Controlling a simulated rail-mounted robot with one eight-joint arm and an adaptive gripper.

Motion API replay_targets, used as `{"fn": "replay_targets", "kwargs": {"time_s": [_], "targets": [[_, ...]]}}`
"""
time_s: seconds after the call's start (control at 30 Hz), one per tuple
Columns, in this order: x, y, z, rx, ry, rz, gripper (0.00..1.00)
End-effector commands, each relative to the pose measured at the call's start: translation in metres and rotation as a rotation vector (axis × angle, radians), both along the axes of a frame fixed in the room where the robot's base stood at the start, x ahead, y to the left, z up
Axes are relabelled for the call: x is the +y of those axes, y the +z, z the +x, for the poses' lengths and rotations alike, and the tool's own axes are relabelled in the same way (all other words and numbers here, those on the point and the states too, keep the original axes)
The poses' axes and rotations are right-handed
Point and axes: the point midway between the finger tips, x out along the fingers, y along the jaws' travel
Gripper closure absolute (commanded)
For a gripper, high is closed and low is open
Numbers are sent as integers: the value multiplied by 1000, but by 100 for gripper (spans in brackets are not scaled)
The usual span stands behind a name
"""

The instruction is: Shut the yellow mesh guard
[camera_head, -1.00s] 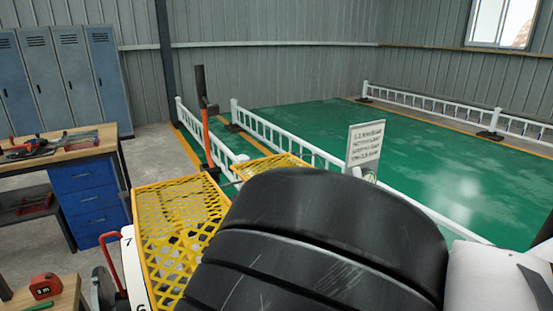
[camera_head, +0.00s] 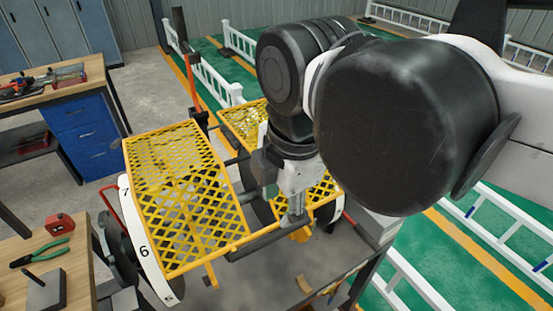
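A yellow mesh guard panel (camera_head: 185,165) slopes over the machine at the left of centre. A second yellow mesh panel (camera_head: 240,120) shows behind and to its right, partly hidden by my arm; more yellow mesh shows right of my gripper. My gripper (camera_head: 293,222) points down between the mesh areas, close to a dark bar at the near edge of the left panel. Whether it touches the bar, and whether its fingers are open or shut, I cannot tell.
A white numbered wheel rim (camera_head: 145,250) stands at the machine's left. A wooden table (camera_head: 75,265) with a red tape measure (camera_head: 59,226) and green pliers (camera_head: 40,252) is at lower left. A workbench with blue drawers (camera_head: 87,148) stands behind. White railings (camera_head: 490,225) run at right.

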Motion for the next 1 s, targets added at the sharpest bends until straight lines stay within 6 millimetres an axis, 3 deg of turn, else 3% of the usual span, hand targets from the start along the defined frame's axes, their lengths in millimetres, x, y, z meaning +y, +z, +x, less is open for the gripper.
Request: {"fn": "replay_targets", "kwargs": {"time_s": [0.7,1.0], "targets": [[10,-98,16,0,-1,-1,67],[12,-120,20,0,-1,-1,67]]}}
